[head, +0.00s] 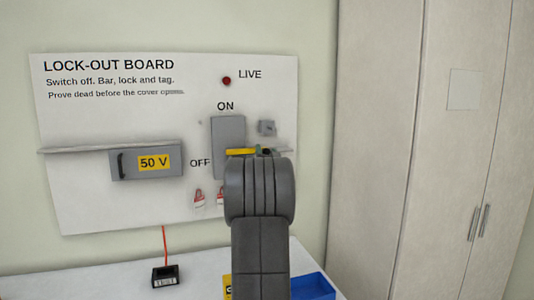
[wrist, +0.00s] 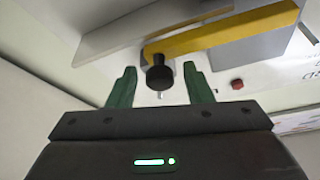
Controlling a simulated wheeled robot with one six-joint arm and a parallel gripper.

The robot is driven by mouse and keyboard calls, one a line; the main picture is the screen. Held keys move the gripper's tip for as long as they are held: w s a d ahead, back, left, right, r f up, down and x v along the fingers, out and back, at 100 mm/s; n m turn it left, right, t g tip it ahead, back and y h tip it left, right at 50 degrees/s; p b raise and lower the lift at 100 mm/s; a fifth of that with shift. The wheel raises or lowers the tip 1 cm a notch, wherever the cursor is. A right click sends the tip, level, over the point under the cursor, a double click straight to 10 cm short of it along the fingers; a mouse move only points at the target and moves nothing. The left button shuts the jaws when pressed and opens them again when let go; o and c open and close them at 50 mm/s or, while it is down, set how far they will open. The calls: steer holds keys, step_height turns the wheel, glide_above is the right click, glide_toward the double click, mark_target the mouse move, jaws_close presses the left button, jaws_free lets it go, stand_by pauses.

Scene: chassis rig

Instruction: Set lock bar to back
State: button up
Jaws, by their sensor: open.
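A yellow bar (head: 241,152) lies roughly level across the lower part of the grey switch box (head: 228,138) on the board. It looks like the lock bar, but its label is not visible. In the wrist view the yellow bar (wrist: 225,32) ends in a round black knob (wrist: 159,76). My gripper (wrist: 160,88) is open, its green fingers apart on either side of the knob, with visible gaps. I cannot tell the depth between fingers and knob. In the head view my arm hides most of the gripper and the bar's right end.
A black device (head: 165,276) and a blue tray (head: 312,287) are on the table. A tall cabinet (head: 380,150) stands right.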

jaws_close()
steer(key=w+d, duration=0.1)
steer(key=d, duration=0.5)
steer(key=shift+w+b, duration=0.35)
steer(key=shift+w, duration=0.05)
steer(key=shift+r, duration=0.1)
steer(key=shift+c, duration=0.5)
jaws_free()
steer(key=shift+o, duration=0.5)
steer(key=shift+w+d, duration=0.1)
steer(key=shift+d, duration=0.1)
steer(key=shift+a, duration=0.1)
